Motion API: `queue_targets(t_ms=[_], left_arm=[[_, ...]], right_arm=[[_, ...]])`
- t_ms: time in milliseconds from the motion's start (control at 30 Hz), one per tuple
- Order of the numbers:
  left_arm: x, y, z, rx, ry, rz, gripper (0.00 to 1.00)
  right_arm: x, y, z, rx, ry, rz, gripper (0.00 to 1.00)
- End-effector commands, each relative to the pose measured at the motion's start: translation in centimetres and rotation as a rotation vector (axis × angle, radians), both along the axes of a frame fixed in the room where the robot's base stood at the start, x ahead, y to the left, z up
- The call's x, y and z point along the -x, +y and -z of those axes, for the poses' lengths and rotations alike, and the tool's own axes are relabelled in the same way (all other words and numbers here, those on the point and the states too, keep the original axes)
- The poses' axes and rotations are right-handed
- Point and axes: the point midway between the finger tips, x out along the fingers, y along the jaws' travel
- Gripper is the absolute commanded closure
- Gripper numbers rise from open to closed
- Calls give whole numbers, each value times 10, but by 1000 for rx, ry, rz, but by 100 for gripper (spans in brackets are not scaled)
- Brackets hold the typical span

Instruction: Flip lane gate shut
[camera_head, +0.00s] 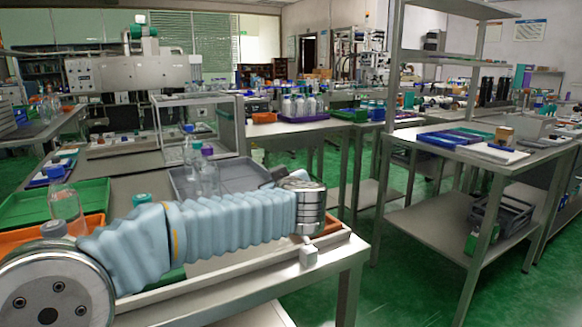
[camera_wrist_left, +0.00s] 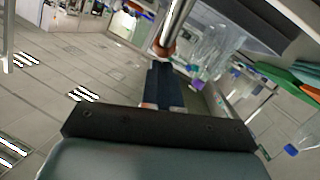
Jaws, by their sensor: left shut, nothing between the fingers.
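I cannot make out the lane gate for certain in either view. My left arm crosses the front bench in the head view, in a pale blue ribbed sleeve, and ends in a metal wrist joint at the bench's right end. It hides part of the bench top, and the gripper itself is not clear there. In the left wrist view my left gripper (camera_wrist_left: 162,66) shows as dark fingers close together, shut and empty. A shiny metal rod with a copper-coloured end (camera_wrist_left: 165,49) appears just beyond the fingertips; I cannot tell whether they touch. My right gripper is not in view.
A grey tray (camera_head: 240,172), a green tray (camera_head: 90,196) and clear bottles (camera_head: 66,208) stand on the bench behind my arm. Green floor (camera_head: 400,290) lies open between this bench and the right-hand table (camera_head: 510,165).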

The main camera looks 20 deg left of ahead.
Motion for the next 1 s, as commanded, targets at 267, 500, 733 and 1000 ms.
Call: queue_targets(t_ms=[267,500,733,1000], left_arm=[[-9,18,30,189,149,-3,100],[-15,26,53,315,249,-2,100],[-17,29,66,307,246,-1,100],[-18,30,71,308,245,-1,100]], right_arm=[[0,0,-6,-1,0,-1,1],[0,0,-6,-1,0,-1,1],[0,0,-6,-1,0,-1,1],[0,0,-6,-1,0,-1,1]])
